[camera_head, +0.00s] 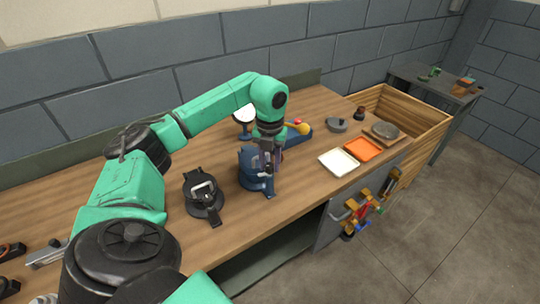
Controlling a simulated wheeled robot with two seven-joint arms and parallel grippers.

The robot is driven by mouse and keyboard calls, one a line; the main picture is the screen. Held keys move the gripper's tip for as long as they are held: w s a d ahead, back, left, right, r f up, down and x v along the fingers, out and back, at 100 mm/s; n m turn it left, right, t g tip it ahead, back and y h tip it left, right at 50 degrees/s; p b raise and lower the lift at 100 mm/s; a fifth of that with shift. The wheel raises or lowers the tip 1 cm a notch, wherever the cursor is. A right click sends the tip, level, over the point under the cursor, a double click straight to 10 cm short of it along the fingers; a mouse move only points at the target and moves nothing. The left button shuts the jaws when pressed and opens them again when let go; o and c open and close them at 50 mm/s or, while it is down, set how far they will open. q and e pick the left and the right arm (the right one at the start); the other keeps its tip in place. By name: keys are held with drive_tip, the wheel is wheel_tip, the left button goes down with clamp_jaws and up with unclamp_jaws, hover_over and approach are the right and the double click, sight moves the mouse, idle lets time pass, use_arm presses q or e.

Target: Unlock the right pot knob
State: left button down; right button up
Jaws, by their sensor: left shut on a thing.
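A dark blue pot (251,178) stands on the wooden bench in the middle of the view. A black pot (203,202) with a pale handle (202,187) on its lid stands to its left and nearer to me. My left gripper (268,158) points down at the top right of the blue pot and is shut on its knob. The gripper and wrist hide the knob and part of the lid, so I cannot tell how far the knob is turned. My right gripper is not in view.
A white tray (339,162) and an orange tray (362,149) lie to the right, with a grey lidded dish (336,125) behind. A blue item with a yellow ball (303,128) stands behind the gripper. Tools (363,208) hang at the bench's front. Bench (300,187) right of the pot is clear.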

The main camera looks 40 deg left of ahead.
use_arm(q)
drive_tip(key=shift+w+r+n, duration=0.1)
drive_tip(key=shift+n, duration=1.8)
drive_tip(key=c, duration=0.5)
unclamp_jaws()
wheel_tip(320, 180, up, 9)
drive_tip(key=shift+f+b, duration=0.2)
drive_tip(key=shift+b, duration=0.35)
wheel_tip(320, 180, up, 6)
drive_tip(key=p, duration=0.4)
hover_over(270, 165)
drive_tip(key=shift+b, duration=0.3)
